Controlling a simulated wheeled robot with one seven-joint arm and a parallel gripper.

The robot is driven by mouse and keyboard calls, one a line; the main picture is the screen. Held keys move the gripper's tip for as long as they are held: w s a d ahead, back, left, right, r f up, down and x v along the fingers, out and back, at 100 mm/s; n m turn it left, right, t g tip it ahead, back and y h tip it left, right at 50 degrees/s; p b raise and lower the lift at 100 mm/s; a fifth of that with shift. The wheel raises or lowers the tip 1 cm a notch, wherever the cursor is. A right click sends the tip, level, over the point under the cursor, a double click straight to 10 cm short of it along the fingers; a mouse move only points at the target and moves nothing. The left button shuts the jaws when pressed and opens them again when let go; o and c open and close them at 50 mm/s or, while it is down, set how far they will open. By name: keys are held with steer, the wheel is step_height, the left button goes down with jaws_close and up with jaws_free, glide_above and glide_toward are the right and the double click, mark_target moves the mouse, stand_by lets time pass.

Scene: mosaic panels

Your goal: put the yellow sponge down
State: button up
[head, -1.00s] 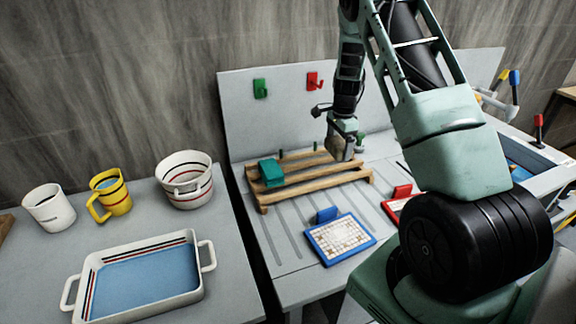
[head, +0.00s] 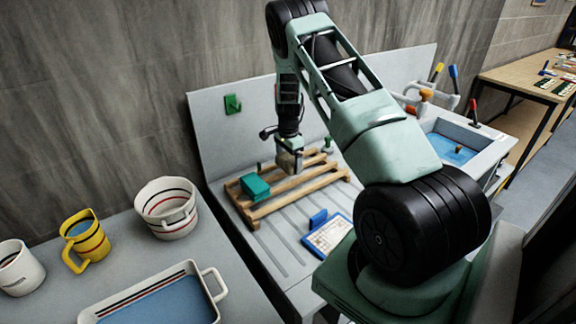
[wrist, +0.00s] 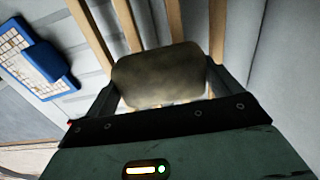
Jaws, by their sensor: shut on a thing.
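My gripper (head: 289,158) is shut on the yellow sponge, a dull olive-tan block with rounded corners. The sponge (wrist: 158,76) fills the space between the two fingers in the wrist view. In the head view the sponge (head: 287,164) shows small and pale at the jaws, over the slatted wooden rack (head: 312,184). Rack slats also show behind it in the wrist view. I cannot tell whether the sponge touches the slats.
A teal block (head: 255,187) sits on the rack's left end, close to my gripper. A green peg (head: 327,143) stands behind the rack. A blue-framed mosaic panel (head: 329,236) lies in front. Mugs, a striped pot (head: 166,207) and a tray (head: 211,279) stand on the left counter.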

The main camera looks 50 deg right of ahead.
steer(key=shift+f+p, duration=0.5)
steer(key=shift+f, duration=1.15)
steer(key=shift+f, duration=0.1)
